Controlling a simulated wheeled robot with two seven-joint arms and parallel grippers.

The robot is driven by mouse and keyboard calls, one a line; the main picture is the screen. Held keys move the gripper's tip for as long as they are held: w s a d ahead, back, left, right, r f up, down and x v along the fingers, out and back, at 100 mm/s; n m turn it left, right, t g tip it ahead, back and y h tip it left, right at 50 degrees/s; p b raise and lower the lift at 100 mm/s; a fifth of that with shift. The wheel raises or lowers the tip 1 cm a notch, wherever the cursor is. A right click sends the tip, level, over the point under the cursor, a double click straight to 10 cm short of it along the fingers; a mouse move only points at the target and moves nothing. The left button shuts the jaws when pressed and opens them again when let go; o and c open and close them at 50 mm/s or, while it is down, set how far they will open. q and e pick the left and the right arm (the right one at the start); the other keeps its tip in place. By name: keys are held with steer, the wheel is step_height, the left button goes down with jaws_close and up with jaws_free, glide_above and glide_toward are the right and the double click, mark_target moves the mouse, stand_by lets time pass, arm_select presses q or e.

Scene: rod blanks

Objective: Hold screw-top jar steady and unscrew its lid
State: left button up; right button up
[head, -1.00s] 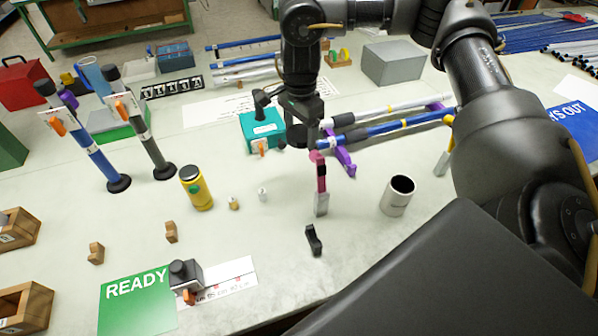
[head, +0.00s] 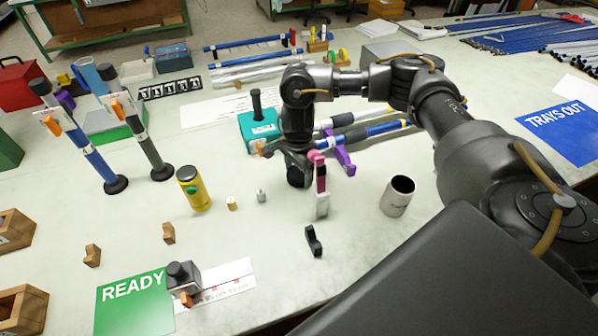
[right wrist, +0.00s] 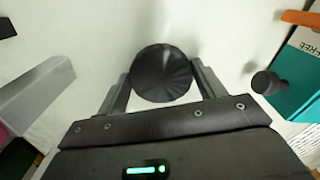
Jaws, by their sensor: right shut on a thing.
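My right gripper (head: 299,160) is shut on a black round ribbed piece (head: 298,178), which looks like a screw lid. In the right wrist view the ribbed top (right wrist: 160,73) sits between the two fingers. Whether a jar body is under it is hidden. In the head view it hangs low, close behind the pink-and-grey upright piece (head: 321,180). A yellow cylinder (head: 195,190) with a dark top and a green spot stands upright to the left, apart from the gripper. I cannot tell whether it is the jar. My left gripper is not in view.
A teal box (head: 262,132) stands just behind the right gripper. Rods lie on a purple rack (head: 342,160) to its right. An open metal cup (head: 397,196) and a small black block (head: 313,241) stand nearer. The table left of the gripper has small pieces.

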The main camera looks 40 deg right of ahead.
mark_target(298, 174)
steer(key=shift+f, duration=0.15)
steer(key=shift+f, duration=0.15)
steer(key=o, duration=0.8)
steer(key=shift+r, duration=0.75)
step_height(298, 174, up, 11)
